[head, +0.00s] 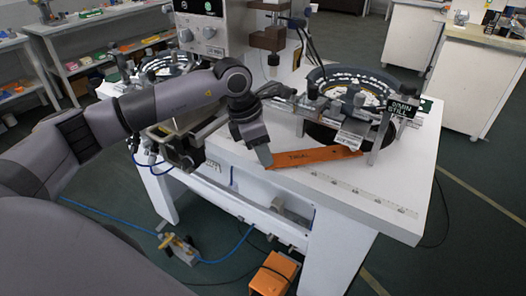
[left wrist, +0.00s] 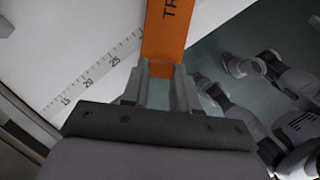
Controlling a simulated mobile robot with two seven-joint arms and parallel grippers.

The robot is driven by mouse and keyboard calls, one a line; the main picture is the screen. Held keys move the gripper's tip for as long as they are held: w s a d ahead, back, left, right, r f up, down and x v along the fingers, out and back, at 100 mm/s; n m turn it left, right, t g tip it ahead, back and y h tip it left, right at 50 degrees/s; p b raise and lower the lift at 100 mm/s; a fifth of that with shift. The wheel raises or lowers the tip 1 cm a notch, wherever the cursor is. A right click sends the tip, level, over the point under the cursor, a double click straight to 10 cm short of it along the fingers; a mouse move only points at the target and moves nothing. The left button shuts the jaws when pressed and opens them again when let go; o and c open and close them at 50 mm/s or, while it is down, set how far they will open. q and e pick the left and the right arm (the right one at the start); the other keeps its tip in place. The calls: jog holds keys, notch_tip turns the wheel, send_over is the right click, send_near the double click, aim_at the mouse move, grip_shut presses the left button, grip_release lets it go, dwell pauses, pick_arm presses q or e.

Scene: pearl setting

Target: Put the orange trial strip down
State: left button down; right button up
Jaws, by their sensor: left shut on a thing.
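The orange trial strip (head: 318,156) is a long flat piece with dark lettering, at the white table's front part in the head view. My left gripper (head: 265,160) is shut on its left end. In the left wrist view the strip (left wrist: 166,35) runs up from between the two fingers of the left gripper (left wrist: 161,75). I cannot tell whether the strip touches the table top or is just above it. My right gripper is not seen clearly in either view.
A round bowl feeder (head: 350,88) with a track stands behind the strip. A printed ruler scale (head: 365,193) lies along the table (head: 345,183) front, with bare white surface around it. A second feeder (head: 165,68) is at the left. An orange box (head: 273,275) is on the floor.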

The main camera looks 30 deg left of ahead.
pick_arm(q)
jog(key=shift+f, duration=0.45)
jog(key=shift+f, duration=0.25)
jog(key=c, duration=0.9)
grip_release()
jog(key=shift+r, duration=0.1)
jog(key=shift+o, duration=0.2)
